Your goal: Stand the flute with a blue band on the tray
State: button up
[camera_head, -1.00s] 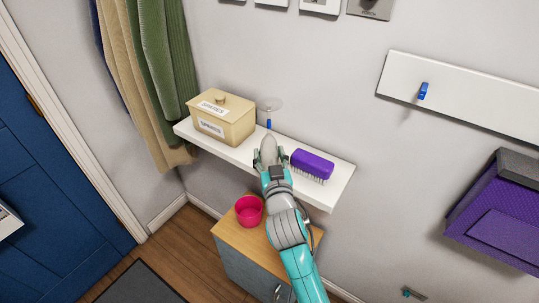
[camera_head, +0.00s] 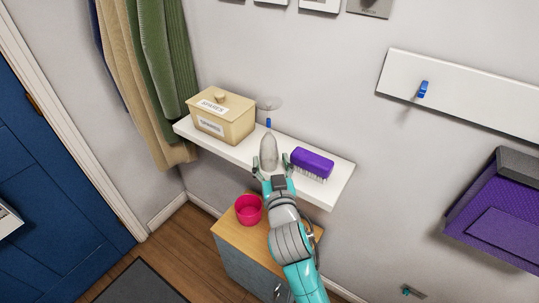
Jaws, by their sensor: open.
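The flute with a blue band (camera_head: 268,152) stands at the front middle of the white shelf. It appears upside down: the greyish bowl is at the bottom, the blue band is on the stem above it, and a clear round foot is on top. My gripper (camera_head: 273,171) is open just in front of the bowl, on the near side of the shelf, with one finger to each side. It looks empty; whether a finger touches the bowl is hard to tell. I cannot make out a tray in this view.
The white shelf (camera_head: 226,150) also holds a tan lidded box (camera_head: 224,118) at left and a purple brush (camera_head: 312,162) close to the right of the flute. Below stands a wooden-topped cabinet (camera_head: 233,236) with a pink cup (camera_head: 249,209). The wall is close behind.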

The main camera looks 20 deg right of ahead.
jog(key=s+a, duration=0.1)
jog(key=s, duration=0.7)
jog(key=shift+s+a, duration=0.15)
jog(key=shift+a, duration=0.15)
jog(key=s+f+n+y, duration=0.1)
jog(key=s+f, duration=0.3)
jog(key=s, duration=0.5)
jog(key=s+f+n+g+y, duration=0.1)
jog(key=s+f, duration=0.4)
jog(key=s, duration=0.4)
jog(key=s+f+n+g+y, duration=0.1)
jog(key=s+f+y, duration=0.1)
jog(key=s+f, duration=0.3)
jog(key=f+v, duration=0.1)
jog(key=v, duration=0.3)
jog(key=shift+s+d, duration=0.2)
jog(key=shift+s, duration=0.1)
jog(key=shift+o, duration=0.2)
jog(key=v, duration=0.9)
jog(key=shift+s+d+m+g+h, duration=0.2)
jog(key=shift+s+m+g+h, duration=0.1)
jog(key=shift+m+g, duration=0.1)
jog(key=o, duration=0.5)
jog(key=shift+s+r, duration=0.15)
jog(key=shift+s, duration=0.1)
